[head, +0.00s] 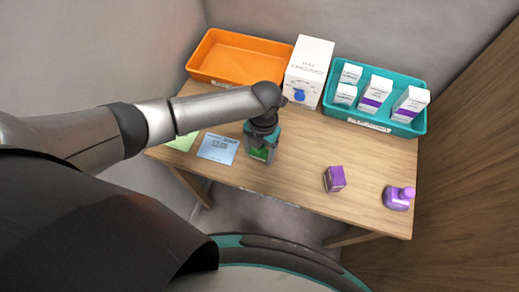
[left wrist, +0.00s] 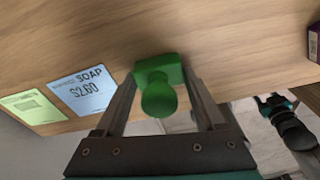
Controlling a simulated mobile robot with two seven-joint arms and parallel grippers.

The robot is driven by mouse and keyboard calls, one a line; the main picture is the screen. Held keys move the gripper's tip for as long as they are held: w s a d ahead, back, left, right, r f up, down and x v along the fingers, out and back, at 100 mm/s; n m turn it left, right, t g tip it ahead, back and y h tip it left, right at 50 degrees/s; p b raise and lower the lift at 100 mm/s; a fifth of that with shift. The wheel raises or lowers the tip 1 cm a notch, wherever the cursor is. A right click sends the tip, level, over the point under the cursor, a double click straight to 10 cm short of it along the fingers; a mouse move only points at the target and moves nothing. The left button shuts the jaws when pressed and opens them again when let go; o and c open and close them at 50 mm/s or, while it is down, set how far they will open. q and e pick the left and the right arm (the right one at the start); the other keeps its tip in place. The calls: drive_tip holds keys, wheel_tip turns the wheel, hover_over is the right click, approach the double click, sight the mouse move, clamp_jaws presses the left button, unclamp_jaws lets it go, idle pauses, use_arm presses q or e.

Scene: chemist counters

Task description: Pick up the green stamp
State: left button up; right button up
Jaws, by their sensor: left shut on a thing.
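The green stamp (left wrist: 158,92) has a round knob handle and a block base. In the left wrist view it sits between the two fingers of my left gripper (left wrist: 160,105), which is shut on it. In the head view the left gripper (head: 262,148) is over the front part of the wooden table, and a bit of the green stamp (head: 259,154) shows between its fingers. I cannot tell whether the stamp touches the table. My right gripper is not clearly in the head view; a dark gripper (left wrist: 285,115) shows low at the right of the left wrist view, its jaws unclear.
An orange tray (head: 199,72), a white box (head: 309,65) and a teal tray (head: 338,111) with several small boxes stand at the back. A blue card (head: 217,148) and green card (head: 183,141) lie left. A purple box (head: 334,179) and purple bottle (head: 398,198) stand right.

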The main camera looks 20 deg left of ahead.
use_arm(q)
wheel_tip(320, 180, up, 20)
drive_tip(key=p, duration=0.3)
idle(0.3)
